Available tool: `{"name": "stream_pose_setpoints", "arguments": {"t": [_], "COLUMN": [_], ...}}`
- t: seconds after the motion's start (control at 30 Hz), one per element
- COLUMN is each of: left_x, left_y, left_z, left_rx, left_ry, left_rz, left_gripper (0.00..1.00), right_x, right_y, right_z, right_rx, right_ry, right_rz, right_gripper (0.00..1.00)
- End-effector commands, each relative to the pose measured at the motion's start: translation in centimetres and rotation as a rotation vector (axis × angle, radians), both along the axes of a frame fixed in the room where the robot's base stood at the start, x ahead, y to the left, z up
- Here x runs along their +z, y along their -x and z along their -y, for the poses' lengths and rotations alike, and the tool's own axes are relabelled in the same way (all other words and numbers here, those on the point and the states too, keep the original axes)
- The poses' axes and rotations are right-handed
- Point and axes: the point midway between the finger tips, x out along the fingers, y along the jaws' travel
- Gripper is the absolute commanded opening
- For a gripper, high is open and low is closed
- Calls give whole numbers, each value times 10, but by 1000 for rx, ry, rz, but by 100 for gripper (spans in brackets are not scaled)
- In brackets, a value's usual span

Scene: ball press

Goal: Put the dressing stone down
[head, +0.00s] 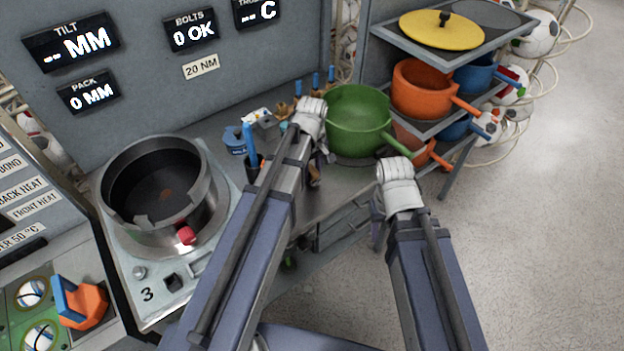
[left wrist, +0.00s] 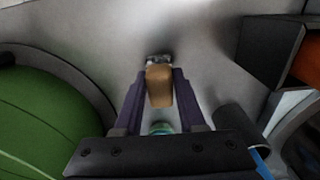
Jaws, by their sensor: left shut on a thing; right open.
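The dressing stone, a small tan block (left wrist: 159,86), is between the dark fingers of my left gripper (left wrist: 160,98) in the left wrist view. A small metallic piece shows at its far end, with a dark shadow on the grey surface (left wrist: 205,50) there. I cannot tell whether the stone touches the surface. In the head view my left gripper (head: 318,165) is over the bench, just left of the green pot, mostly hidden by my wrist. My right gripper (head: 377,208) is open in front of the pot; its fingers are mostly hidden by my arm.
The green pot (head: 357,122) stands on the grey bench, its handle pointing right. A round dark press chamber (head: 160,190) with a red knob is at left. Blue-handled tools and a blue cup (head: 235,140) crowd the bench's back. A pot rack (head: 445,60) stands at right.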

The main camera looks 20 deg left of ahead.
Motion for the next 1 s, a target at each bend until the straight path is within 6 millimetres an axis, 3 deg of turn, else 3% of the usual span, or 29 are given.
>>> {"name": "stream_pose_setpoints", "arguments": {"t": [0.07, 0.47, 0.5, 0.77, 1.0], "left_x": [-13, -15, -15, -14, -14], "left_y": [0, 0, 0, 0, 0], "left_z": [0, 0, 0, 0, 0], "left_rx": [0, 0, 0, 0, 0], "left_ry": [0, 0, 0, 0, 0], "left_rz": [0, 0, 0, 0, 0], "left_gripper": [0, 0, 40, 69, 69], "right_x": [-13, -15, -15, -14, -14], "right_y": [0, 0, 0, 0, 0], "right_z": [0, 0, 0, 0, 0], "right_rx": [0, 0, 0, 0, 0], "right_ry": [0, 0, 0, 0, 0], "right_rz": [0, 0, 0, 0, 0], "right_gripper": [50, 50, 50, 50, 50]}}
